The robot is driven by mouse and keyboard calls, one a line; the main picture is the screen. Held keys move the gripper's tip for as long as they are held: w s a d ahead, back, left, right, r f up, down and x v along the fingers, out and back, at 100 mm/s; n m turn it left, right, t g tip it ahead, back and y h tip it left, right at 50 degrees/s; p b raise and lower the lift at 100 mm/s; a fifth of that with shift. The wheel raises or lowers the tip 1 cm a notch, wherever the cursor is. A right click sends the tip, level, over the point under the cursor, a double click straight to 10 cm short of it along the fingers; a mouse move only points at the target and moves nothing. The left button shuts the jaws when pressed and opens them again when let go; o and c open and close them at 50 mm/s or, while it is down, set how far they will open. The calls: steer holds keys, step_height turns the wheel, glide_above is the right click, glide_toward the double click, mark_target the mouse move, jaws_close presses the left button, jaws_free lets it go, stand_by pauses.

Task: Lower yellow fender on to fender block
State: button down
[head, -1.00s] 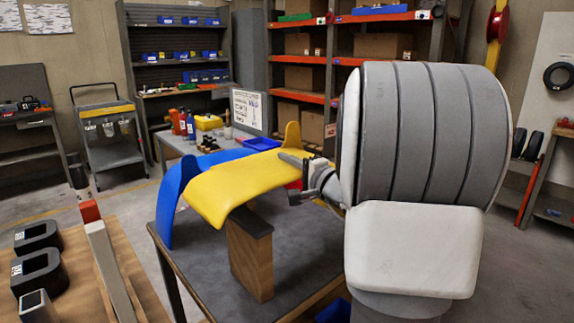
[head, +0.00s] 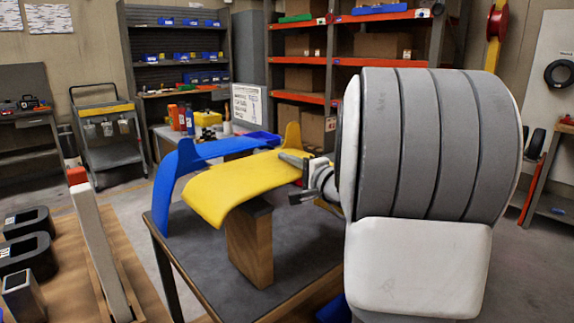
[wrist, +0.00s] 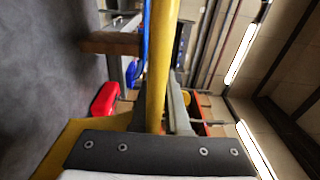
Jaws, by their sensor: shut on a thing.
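The curved yellow fender (head: 235,180) hangs over the wooden fender block (head: 250,250), which stands upright on the grey table. My gripper (head: 300,165) is shut on the right-hand edge of the yellow fender, beside its raised tab. The fender's front end droops to the left past the block. The dark top of the block (head: 258,208) shows just under the fender; contact is hard to judge. In the wrist view the fender (wrist: 158,60) runs edge-on up from my gripper (wrist: 172,112), and the block (wrist: 110,42) ends close beside it.
A blue fender (head: 175,180) stands directly behind the yellow one on the same grey table (head: 310,235). A red object (wrist: 105,98) lies on the table near my gripper. A wooden bench (head: 70,265) with dark parts is at left.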

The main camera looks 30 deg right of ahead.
steer(key=shift+f+b, duration=1.8)
steer(key=shift+b, duration=0.3)
steer(key=c, duration=0.8)
jaws_free()
steer(key=shift+c, duration=0.2)
steer(key=shift+f+b, duration=0.25)
steer(key=shift+b, duration=0.45)
steer(key=shift+s, duration=0.2)
steer(key=shift+s+d+b, duration=0.2)
steer(key=shift+s+b, duration=0.05)
steer(key=shift+s, duration=1.05)
steer(key=shift+s+d+b, duration=0.2)
steer(key=shift+s+b, duration=0.05)
steer(key=shift+s, duration=1.05)
steer(key=shift+s, duration=0.2)
